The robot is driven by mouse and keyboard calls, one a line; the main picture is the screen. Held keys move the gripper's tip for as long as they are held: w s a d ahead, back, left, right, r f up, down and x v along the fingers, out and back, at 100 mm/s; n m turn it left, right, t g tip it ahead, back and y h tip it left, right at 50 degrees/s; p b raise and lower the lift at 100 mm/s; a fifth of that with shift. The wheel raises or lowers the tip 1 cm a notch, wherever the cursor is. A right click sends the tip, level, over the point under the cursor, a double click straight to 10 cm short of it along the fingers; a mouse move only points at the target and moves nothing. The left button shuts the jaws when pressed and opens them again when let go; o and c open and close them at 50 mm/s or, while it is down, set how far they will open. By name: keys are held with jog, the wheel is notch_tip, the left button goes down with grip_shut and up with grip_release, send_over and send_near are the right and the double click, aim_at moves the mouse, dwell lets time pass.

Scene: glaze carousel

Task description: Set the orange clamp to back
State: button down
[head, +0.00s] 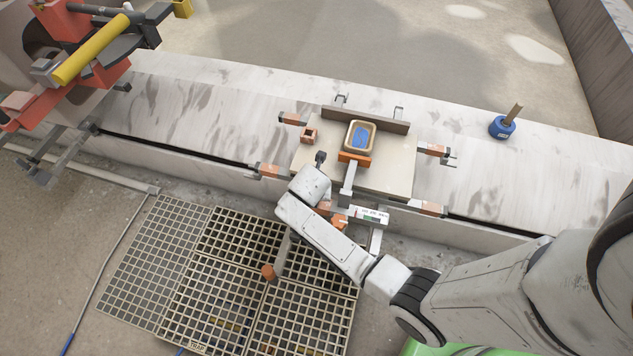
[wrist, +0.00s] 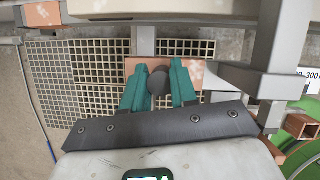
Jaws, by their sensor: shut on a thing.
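In the wrist view, the teal fingers of my gripper (wrist: 159,70) are closed around a dark grey round knob (wrist: 158,84). The knob stands in front of a worn orange block (wrist: 192,76), with a grey bar (wrist: 145,38) running up behind it. In the head view my gripper is hidden by my white arm. A brighter orange block (head: 355,159) sits against the front of a tan tray with a blue inlay (head: 373,128). I cannot tell which orange part belongs to the held knob.
The jig board (head: 400,170) has several orange-and-grey clamps around its edges. A white label (head: 370,215) and grey posts (wrist: 275,40) stand close on the right. Floor grating (head: 150,250) lies below. A blue pot (head: 502,127) stands on the marble ledge.

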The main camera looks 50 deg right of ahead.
jog(key=s+a+p, duration=0.3)
jog(key=a, duration=0.5)
jog(key=shift+a, duration=0.15)
jog(key=c, duration=0.9)
grip_release()
jog(key=shift+a, duration=0.1)
jog(key=p+v, duration=0.2)
jog(key=v, duration=0.8)
jog(key=shift+s+r, duration=0.1)
jog(key=shift+r, duration=0.3)
